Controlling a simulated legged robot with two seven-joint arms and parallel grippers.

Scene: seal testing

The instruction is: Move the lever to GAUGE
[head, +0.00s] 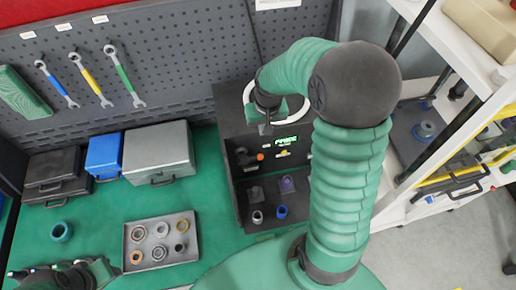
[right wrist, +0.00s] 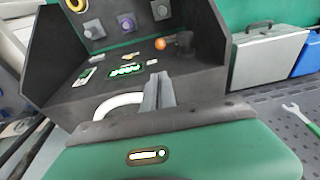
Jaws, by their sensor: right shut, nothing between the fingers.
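The dark test station (head: 228,100) stands on the bench. Its lever has an orange ball knob (head: 260,157) and a black pivot block (head: 242,156), below and left of a small lit green display (head: 286,141). The knob (right wrist: 160,43) and display (right wrist: 126,70) also show in the right wrist view. The lettering is too small to read surely. My right gripper (head: 266,126) is shut and empty above the knob, apart from it; its fingers (right wrist: 160,90) show in the wrist view. My left gripper (head: 72,276) is partly in view at the lower left, its fingers unclear.
A tray of rings (head: 160,242), a grey case (head: 158,153) and a blue box (head: 104,155) sit left of the station. Small fittings (head: 281,211) stand in its lower part. Shelving (head: 465,60) is at right.

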